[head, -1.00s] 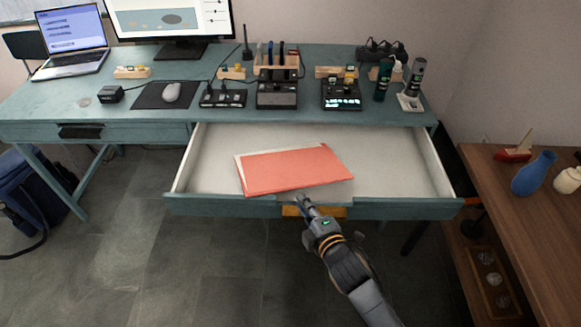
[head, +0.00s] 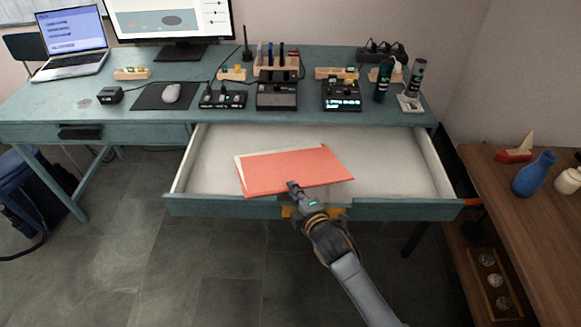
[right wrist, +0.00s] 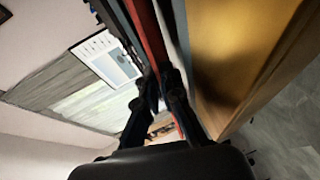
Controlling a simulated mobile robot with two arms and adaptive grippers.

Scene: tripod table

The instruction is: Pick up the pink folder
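The pink folder (head: 285,171) lies flat in the open drawer (head: 395,165), looking salmon-red, with a pale sheet edge (head: 237,161) showing at its left. Its near edge reaches the drawer's front. My right gripper (head: 291,186) is at this near edge, with its fingertips over the drawer front. In the right wrist view the folder shows edge-on as a red strip (right wrist: 148,35). My right gripper (right wrist: 163,80) has its two dark fingers drawn close together there, one on each side of the strip. My left gripper is not in view.
The teal desk (head: 60,112) above the drawer holds a laptop (head: 72,45), a monitor, a mouse (head: 172,93) and several small devices. A wooden side table (head: 530,225) with a blue vase (head: 534,174) stands at the right. The drawer has free room right of the folder.

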